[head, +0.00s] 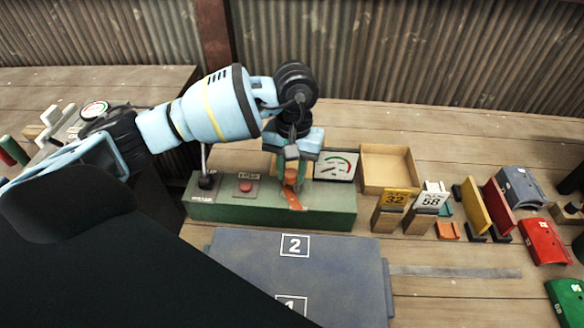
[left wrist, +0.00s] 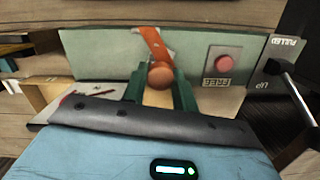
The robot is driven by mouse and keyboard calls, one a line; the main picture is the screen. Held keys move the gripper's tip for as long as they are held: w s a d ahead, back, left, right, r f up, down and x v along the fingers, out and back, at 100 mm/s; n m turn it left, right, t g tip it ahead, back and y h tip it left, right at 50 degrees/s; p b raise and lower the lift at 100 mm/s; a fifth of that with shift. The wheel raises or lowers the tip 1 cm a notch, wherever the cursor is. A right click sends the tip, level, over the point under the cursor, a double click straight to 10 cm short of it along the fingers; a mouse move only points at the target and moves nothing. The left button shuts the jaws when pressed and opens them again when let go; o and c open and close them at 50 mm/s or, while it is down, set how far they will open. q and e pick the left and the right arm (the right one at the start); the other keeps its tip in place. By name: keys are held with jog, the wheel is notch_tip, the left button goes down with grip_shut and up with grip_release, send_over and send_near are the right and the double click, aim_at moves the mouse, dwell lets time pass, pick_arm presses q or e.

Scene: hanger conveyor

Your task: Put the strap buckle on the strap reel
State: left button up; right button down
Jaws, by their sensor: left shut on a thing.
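My left gripper (head: 291,178) is over the front of the green control box (head: 270,212). It is shut on a round orange-brown knob, seen between the green fingers in the left wrist view (left wrist: 160,75). A flat orange arm (left wrist: 153,44) runs from beside the knob across the box's face; it also shows in the head view (head: 293,201). A grey strap (head: 455,271) lies flat on the table, right of the blue-grey panel (head: 340,262). I cannot tell for certain which things are the strap buckle and strap reel. My right gripper is not in view.
An empty wooden tray (head: 387,190), number stands (head: 395,215) and coloured parts (head: 540,240) crowd the right.

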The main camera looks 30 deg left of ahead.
pick_arm(q)
jog(key=o, duration=1.1)
jog(key=shift+c, duration=0.2)
notch_tip(320, 180, up, 12)
jog(key=w, duration=0.1)
jog(key=shift+w+a+r, duration=0.15)
jog(key=shift+w+a, duration=0.05)
